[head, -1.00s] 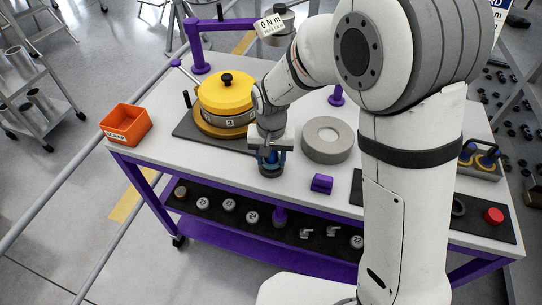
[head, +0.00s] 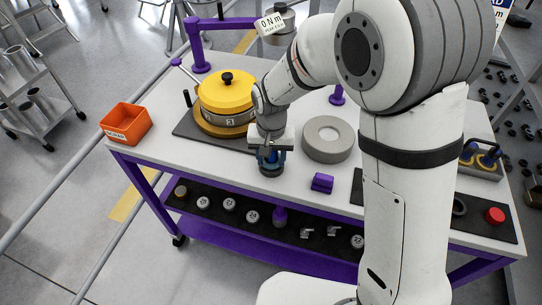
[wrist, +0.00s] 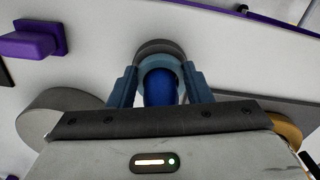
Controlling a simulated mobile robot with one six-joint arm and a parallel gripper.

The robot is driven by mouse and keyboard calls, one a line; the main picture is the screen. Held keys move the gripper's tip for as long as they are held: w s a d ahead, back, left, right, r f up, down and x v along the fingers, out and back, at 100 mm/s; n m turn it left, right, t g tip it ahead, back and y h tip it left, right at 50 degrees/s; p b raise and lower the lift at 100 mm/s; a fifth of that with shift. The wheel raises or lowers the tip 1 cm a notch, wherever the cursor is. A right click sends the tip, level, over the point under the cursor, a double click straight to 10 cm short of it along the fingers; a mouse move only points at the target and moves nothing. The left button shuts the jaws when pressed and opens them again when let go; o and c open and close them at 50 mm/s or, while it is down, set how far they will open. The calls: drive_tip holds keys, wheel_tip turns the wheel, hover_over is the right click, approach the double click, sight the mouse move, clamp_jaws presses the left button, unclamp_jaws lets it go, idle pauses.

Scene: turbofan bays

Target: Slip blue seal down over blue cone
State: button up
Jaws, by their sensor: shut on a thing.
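My gripper (wrist: 160,88) points down over the table, its two blue-grey fingers closed on the blue seal (wrist: 146,66), a pale blue ring. The blue cone (wrist: 160,90) shows as a deep blue rounded shape inside the ring, between the fingers. A grey round base (wrist: 158,46) shows beyond the ring. In the head view my gripper (head: 271,156) is low over this stand, and its fingers hide most of the cone and seal. The seal is around the cone; how far down it sits I cannot tell.
A yellow-topped round unit (head: 226,92) stands close on the left, a grey ring (head: 327,139) on the right. A purple block (head: 321,183) lies nearby at the front. An orange bin (head: 127,123) sits at the left table corner.

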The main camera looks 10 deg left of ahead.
drive_tip(key=shift+f+b, duration=0.35)
drive_tip(key=shift+f, duration=0.15)
drive_tip(key=o, duration=1)
drive_tip(key=shift+o, duration=0.2)
wheel_tip(320, 180, up, 8)
drive_tip(key=shift+f, duration=0.25)
drive_tip(key=shift+r, duration=0.15)
